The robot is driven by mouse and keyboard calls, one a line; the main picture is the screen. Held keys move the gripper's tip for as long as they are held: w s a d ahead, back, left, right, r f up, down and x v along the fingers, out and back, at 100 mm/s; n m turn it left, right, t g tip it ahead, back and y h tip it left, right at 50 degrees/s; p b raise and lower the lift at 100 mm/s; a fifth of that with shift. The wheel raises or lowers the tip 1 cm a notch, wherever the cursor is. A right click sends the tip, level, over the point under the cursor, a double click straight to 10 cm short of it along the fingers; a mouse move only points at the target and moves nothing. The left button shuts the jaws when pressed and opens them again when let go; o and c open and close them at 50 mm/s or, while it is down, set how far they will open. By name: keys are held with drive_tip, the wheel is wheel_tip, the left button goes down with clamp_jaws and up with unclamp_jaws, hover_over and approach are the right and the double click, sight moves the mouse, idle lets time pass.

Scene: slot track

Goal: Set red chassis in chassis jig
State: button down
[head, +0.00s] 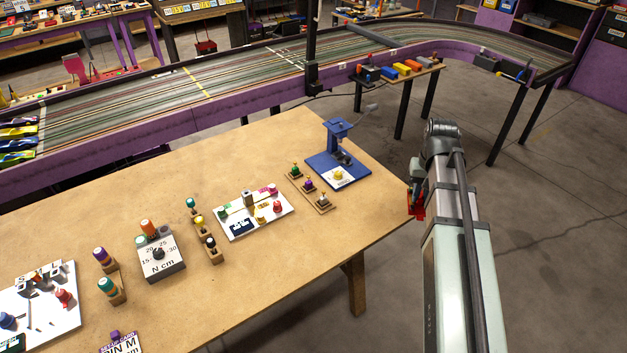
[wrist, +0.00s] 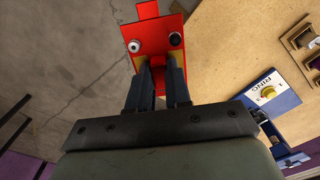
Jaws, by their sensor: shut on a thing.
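The red chassis (wrist: 158,18) is between the fingers of my gripper (wrist: 158,72) in the wrist view. It is a flat red plate with a round white part and a round black part near the fingertips. My gripper is shut on it. In the head view the chassis (head: 418,206) shows as a small red patch below my gripper (head: 417,188), just off the table's right edge, partly hidden by my arm. I cannot tell for sure which fixture is the chassis jig; a white plate (head: 234,229) with colored pegs and blocks lies mid-table.
A blue stand (head: 322,164) with a yellow knob is near the table's (head: 180,180) right corner. Racks of colored knobs, a grey dial box (head: 158,270) and another white board (head: 64,325) stand leftward. A purple-sided slot track (head: 220,115) runs behind.

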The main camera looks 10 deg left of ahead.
drive_tip(key=w+a+n, duration=0.2)
drive_tip(key=w+a, duration=0.1)
drive_tip(key=a, duration=2.2)
drive_tip(key=s+a+n, duration=0.1)
drive_tip(key=s+a, duration=0.3)
drive_tip(key=a, duration=0.8)
drive_tip(key=s+a+n, duration=0.1)
drive_tip(key=s+a, duration=0.3)
drive_tip(key=a, duration=0.9)
drive_tip(key=n, duration=0.5)
hover_over(44, 307)
drive_tip(key=shift+f, duration=3.95)
drive_tip(key=shift+f, duration=0.9)
drive_tip(key=c, duration=1)
unclamp_jaws()
